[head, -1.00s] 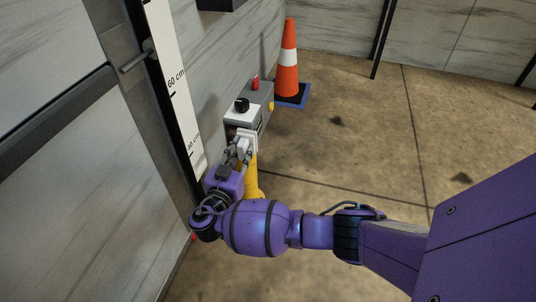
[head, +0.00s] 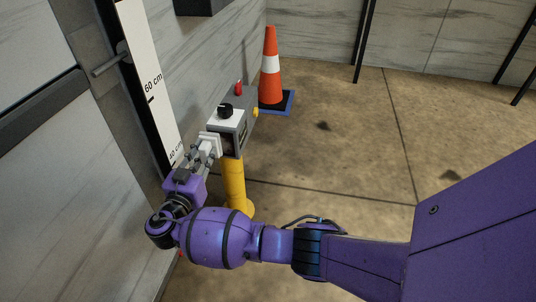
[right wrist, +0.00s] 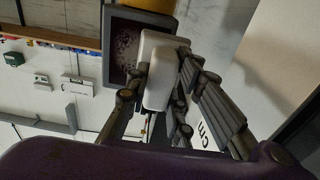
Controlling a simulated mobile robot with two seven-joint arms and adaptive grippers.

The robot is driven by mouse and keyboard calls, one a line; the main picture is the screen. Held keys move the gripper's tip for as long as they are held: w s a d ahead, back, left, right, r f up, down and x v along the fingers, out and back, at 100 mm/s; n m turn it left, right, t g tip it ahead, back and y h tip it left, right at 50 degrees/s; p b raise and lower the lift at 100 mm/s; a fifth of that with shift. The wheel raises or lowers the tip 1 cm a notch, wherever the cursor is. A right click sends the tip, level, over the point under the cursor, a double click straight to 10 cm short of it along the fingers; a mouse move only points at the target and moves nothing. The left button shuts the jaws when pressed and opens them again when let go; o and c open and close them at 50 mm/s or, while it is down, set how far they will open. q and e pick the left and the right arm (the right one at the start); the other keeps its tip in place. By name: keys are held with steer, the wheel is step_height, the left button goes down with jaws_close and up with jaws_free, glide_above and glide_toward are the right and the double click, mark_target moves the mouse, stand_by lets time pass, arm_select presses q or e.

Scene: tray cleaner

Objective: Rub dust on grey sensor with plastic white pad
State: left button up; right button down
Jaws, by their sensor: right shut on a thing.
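The grey sensor (head: 242,132) is a box with a white top and a black knob, on a yellow post. In the right wrist view its dark face in a grey frame (right wrist: 122,50) carries many pale specks of dust. My right gripper (head: 204,151) is shut on the white plastic pad (head: 210,142), at the left side of the box. In the right wrist view the pad (right wrist: 158,82) is between the fingers and covers the right part of the dusty face. I cannot tell whether it touches. My left gripper is out of view.
A red button (head: 239,87) and a yellow one sit behind the knob. An orange cone (head: 270,75) stands behind the box. A wall with a height scale (head: 152,90) is close on the left. The floor on the right is clear.

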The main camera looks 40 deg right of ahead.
steer(key=shift+a+r, duration=0.1)
steer(key=shift+p+v, duration=0.7)
steer(key=shift+v, duration=2.2)
steer(key=v, duration=0.3)
